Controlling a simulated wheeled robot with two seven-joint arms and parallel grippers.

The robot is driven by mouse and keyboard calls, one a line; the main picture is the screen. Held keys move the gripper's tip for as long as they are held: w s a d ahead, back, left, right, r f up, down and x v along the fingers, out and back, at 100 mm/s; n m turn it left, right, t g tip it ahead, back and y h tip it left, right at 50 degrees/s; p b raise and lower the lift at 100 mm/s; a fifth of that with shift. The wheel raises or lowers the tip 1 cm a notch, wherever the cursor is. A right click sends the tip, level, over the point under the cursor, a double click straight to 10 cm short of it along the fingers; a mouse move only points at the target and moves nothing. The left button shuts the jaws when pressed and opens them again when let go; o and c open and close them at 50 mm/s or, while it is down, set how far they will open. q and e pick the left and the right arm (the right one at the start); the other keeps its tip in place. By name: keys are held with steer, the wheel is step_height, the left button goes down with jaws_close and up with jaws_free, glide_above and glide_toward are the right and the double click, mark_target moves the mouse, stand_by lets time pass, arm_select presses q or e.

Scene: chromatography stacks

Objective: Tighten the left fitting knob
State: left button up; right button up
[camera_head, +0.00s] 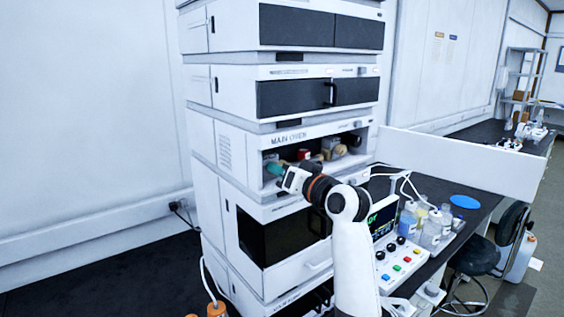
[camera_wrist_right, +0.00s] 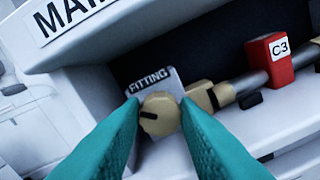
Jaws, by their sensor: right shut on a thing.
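The left fitting knob (camera_wrist_right: 160,116) is a beige round knob with a dark mark on its face. In the right wrist view it sits between the two teal fingertips of my right gripper (camera_wrist_right: 159,112), which is shut on it. A small label plate reading "FITTING" (camera_wrist_right: 152,84) stands just behind the knob. In the head view my right gripper (camera_head: 276,170) reaches into the open bay of the oven module (camera_head: 292,138) at its left side, and the knob itself cannot be made out there. My left gripper is not in view.
A red block marked C3 (camera_wrist_right: 270,60) sits on a metal tube right of the knob. Other modules stack above and below the open bay. A button panel (camera_head: 400,263) and several bottles (camera_head: 432,228) stand on the bench to the right.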

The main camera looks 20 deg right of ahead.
steer(key=shift+f+m+p, duration=0.15)
steer(key=shift+m+p, duration=3.55)
steer(key=shift+m, duration=0.9)
steer(key=o, duration=1)
steer(key=shift+f, duration=0.1)
